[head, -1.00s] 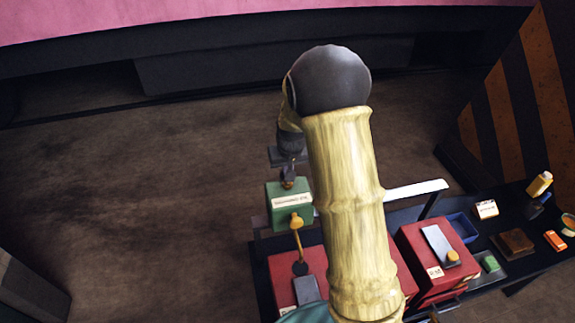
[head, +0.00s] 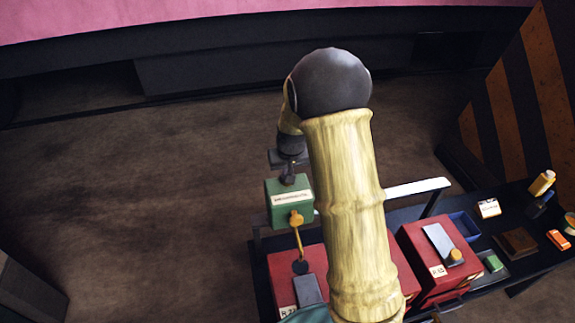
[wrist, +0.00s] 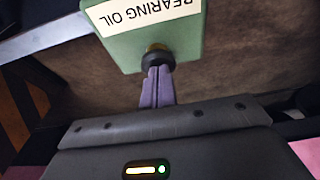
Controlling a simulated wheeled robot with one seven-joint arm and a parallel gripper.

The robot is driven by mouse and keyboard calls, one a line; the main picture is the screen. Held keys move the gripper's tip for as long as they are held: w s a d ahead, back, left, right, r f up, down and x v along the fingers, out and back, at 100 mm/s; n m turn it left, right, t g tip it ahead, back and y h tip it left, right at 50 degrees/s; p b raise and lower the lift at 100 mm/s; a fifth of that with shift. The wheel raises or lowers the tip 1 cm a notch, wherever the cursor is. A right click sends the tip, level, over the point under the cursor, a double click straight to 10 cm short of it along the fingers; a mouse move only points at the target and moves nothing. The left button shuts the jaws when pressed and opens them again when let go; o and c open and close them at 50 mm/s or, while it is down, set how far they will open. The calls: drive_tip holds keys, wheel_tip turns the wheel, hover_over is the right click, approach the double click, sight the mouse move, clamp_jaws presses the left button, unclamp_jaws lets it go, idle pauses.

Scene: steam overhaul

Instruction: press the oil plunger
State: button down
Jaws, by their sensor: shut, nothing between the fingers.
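The green bearing oil box (head: 290,204) stands above the red cases in the head view. It fills the top of the wrist view (wrist: 185,45), its label upside down. A dark round plunger knob with a brass stem (wrist: 158,58) sticks out of the box face toward my gripper. My gripper (wrist: 157,70) is shut and empty, its narrow purple fingers together with their tips at the knob. They look to be touching it, but I cannot tell how hard. In the head view my gripper (head: 287,178) is small and just behind the box.
A brass spout (head: 297,221) points from the box toward a dark round spot on a red case (head: 315,258). A second red case (head: 432,265), a white-topped rail (head: 418,187) and a blue tray (head: 464,226) are to the right. The floor at left is clear.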

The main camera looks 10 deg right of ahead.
drive_tip(key=shift+s+f, duration=0.2)
drive_tip(key=shift+f, duration=0.05)
wheel_tip(320, 180, up, 4)
drive_tip(key=p, duration=0.3)
drive_tip(key=shift+w+r, duration=0.15)
drive_tip(key=shift+r, duration=0.05)
drive_tip(key=b+v, duration=0.3)
drive_tip(key=v, duration=0.7)
drive_tip(key=shift+w+r, duration=0.1)
drive_tip(key=shift+r, duration=0.05)
idle(0.6)
wheel_tip(320, 180, up, 2)
drive_tip(key=p, duration=0.4)
drive_tip(key=shift+r, duration=0.2)
drive_tip(key=shift+w+f, duration=0.1)
drive_tip(key=shift+f, duration=0.05)
